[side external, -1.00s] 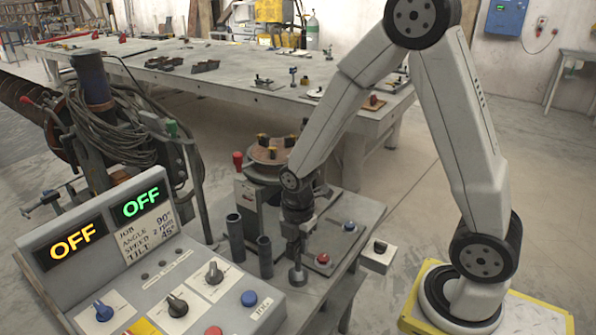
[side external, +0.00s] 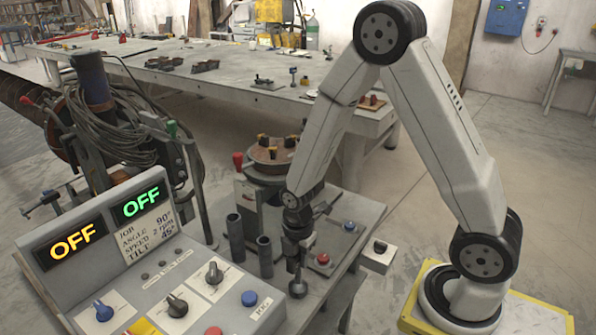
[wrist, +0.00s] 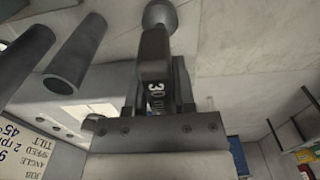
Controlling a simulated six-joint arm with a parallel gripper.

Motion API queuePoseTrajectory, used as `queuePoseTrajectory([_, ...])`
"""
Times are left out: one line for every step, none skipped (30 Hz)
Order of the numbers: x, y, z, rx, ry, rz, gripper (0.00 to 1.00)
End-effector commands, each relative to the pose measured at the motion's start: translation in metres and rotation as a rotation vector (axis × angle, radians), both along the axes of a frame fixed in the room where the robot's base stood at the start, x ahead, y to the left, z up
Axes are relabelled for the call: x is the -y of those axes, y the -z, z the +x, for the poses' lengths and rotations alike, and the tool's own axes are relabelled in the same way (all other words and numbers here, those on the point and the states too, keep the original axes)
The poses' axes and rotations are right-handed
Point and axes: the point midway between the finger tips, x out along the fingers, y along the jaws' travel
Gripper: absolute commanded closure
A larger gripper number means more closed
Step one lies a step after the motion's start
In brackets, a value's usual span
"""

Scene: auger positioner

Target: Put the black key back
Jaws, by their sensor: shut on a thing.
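My gripper (side external: 297,262) is shut on the black key (wrist: 154,50) and holds it out past the jaws. In the wrist view, the key has a dark body marked "30" and a greyish rounded end at the top; the rest is hidden between the fingers of my gripper (wrist: 158,95). In the side view the rounded end of the key (side external: 298,288) hangs below the gripper, near the right edge of the control panel. Two upright dark grey tubes stand to the left of the gripper, one farther left (side external: 235,238) and one nearer (side external: 265,257). Whether the key touches anything is unclear.
The control panel (side external: 130,270) with knobs and buttons stands at front left, its displays reading OFF. A round turntable (side external: 272,155) stands behind the gripper. Red (side external: 323,259) and blue (side external: 349,226) buttons sit to the right. A long workbench (side external: 200,75) is behind.

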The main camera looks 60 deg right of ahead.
Motion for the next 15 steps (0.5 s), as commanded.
queuePoseTrajectory([0.0, -0.0005, 0.0008, 0.002, 0.0, 0.0, 1.0])
queuePoseTrajectory([0.0, -0.0005, 0.0008, 0.002, 0.0, 0.0, 1.0])
queuePoseTrajectory([0.0, -0.0006, 0.0008, 0.002, 0.0, 0.0, 1.0])
queuePoseTrajectory([0.0, -0.0006, 0.0008, 0.002, 0.0, 0.0, 1.0])
queuePoseTrajectory([0.0, -0.0006, 0.0008, 0.002, 0.0, 0.0, 1.0])
queuePoseTrajectory([0.0, -0.0004, 0.0007, 0.002, 0.0, 0.0, 1.0])
queuePoseTrajectory([0.0, 0.0, 0.0007, 0.002, 0.0, 0.0, 1.0])
queuePoseTrajectory([0.0, 0.0006, 0.0007, 0.002, 0.0, 0.0, 1.0])
queuePoseTrajectory([0.0, 0.0014, 0.0008, 0.002, 0.0, 0.0, 1.0])
queuePoseTrajectory([0.0, 0.002, 0.0008, 0.002, 0.0, 0.0, 1.0])
queuePoseTrajectory([0.0, 0.0026, 0.0009, 0.002, 0.0, 0.0, 1.0])
queuePoseTrajectory([0.0, 0.0026, 0.0004, 0.001, 0.0, 0.0, 0.55])
queuePoseTrajectory([0.0, 0.0025, 0.0004, 0.001, 0.0, 0.0, 0.46])
queuePoseTrajectory([0.0, 0.0025, 0.0004, 0.001, 0.0, 0.0, 0.36])
queuePoseTrajectory([0.0, 0.0025, 0.0004, 0.001, 0.0, 0.0, 0.33])
